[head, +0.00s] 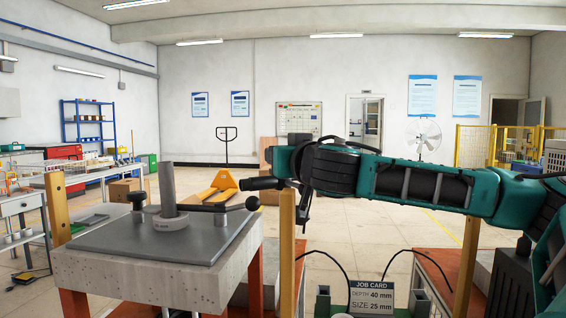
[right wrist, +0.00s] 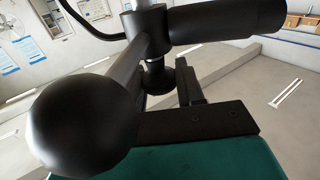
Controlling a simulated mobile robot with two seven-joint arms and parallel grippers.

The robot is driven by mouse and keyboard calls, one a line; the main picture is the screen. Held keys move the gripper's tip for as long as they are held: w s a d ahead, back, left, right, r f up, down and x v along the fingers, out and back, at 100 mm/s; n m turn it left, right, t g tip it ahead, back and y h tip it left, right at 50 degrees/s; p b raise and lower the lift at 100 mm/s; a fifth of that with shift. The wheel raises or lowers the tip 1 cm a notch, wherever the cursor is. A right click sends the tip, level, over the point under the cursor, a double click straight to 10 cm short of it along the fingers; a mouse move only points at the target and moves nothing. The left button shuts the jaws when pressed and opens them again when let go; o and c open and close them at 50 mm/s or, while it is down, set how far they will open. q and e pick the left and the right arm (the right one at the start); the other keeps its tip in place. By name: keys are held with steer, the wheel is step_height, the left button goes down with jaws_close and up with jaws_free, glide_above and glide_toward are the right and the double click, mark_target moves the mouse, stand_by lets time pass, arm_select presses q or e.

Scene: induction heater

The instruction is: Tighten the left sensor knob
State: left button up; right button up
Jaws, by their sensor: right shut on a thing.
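A dark knob (head: 136,201) stands upright at the left of the grey plate (head: 120,241); I cannot tell whether it is the left sensor knob. A lever with a black ball end (head: 252,203) projects at the plate's right side. My right gripper (head: 292,165) is to the right of the plate, apart from the dark knob. In the right wrist view, my right gripper (right wrist: 182,88) is shut on a black part, mostly hidden by the fingers. There, a large black ball (right wrist: 82,122) and a black cylindrical handle (right wrist: 225,20) are close to the camera. My left gripper is out of view.
A grey post (head: 168,190) with a light ring (head: 170,221) rises from the plate. A job card (head: 371,298) stands at the front, with thin black cables (head: 331,256) arching beside it. Wooden uprights (head: 287,230) stand nearby.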

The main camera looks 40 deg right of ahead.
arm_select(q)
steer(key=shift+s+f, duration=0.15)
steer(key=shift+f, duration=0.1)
arm_select(e)
steer(key=shift+r, duration=0.25)
steer(key=o, duration=0.8)
steer(key=shift+o, duration=0.8)
steer(key=shift+f, duration=0.1)
